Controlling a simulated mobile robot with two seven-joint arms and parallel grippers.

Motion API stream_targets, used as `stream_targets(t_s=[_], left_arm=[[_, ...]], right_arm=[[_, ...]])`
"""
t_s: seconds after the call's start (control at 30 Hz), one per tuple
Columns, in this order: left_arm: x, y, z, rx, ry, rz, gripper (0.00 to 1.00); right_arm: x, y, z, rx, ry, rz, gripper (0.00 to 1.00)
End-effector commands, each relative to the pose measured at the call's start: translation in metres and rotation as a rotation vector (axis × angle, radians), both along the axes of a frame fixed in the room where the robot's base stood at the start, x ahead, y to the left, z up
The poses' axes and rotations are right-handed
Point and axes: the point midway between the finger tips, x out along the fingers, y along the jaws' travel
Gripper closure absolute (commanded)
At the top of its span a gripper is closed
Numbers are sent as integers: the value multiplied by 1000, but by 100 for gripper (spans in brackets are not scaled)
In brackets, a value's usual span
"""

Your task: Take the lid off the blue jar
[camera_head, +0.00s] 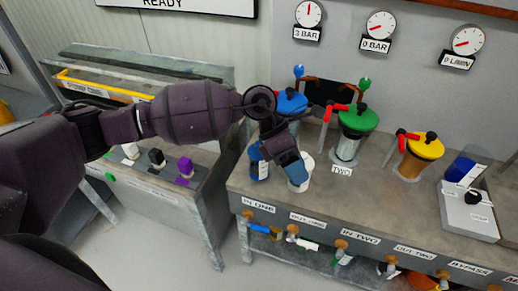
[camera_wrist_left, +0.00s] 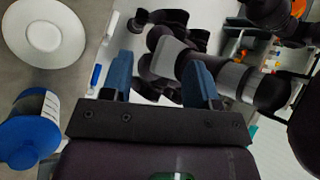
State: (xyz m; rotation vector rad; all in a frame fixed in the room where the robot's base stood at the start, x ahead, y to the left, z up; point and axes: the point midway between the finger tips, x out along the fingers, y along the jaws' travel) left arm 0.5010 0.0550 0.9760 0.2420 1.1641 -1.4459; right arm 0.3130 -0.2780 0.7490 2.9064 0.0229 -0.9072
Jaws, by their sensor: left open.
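A small blue jar (camera_head: 259,170) with a white label stands at the left end of the grey bench, just left of my left gripper (camera_head: 290,172), which partly hides its top. In the left wrist view, the jar (camera_wrist_left: 42,106) lies at the lower left, its round blue lid (camera_wrist_left: 28,145) on top. My left gripper (camera_wrist_left: 157,70) is open with nothing between its blue fingers. The jar is beside the fingers, not between them. My right gripper cannot be made out in either view.
A white container (camera_head: 299,183) stands close beside the blue jar, under my left gripper. Behind are pumps with blue (camera_head: 291,103), green (camera_head: 358,119) and yellow (camera_head: 424,147) tops. A blue container (camera_head: 463,171) is at the right. Bare bench top lies right of the white container.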

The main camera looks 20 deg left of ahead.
Motion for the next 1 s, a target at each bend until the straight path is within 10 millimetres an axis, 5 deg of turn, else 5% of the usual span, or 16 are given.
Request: stream_targets(t_s=[0.2,0.4,0.57,1.0], left_arm=[[56,69,30,410,-246,-128,46],[84,109,57,626,-344,-158,46],[90,118,59,676,-361,-163,46],[90,118,8,673,-361,-163,46]], right_arm=[[0,0,0,2,2,-1,57],[0,2,0,6,2,-4,57],[0,2,0,7,1,-5,57],[5,3,4,7,-10,-1,57]])
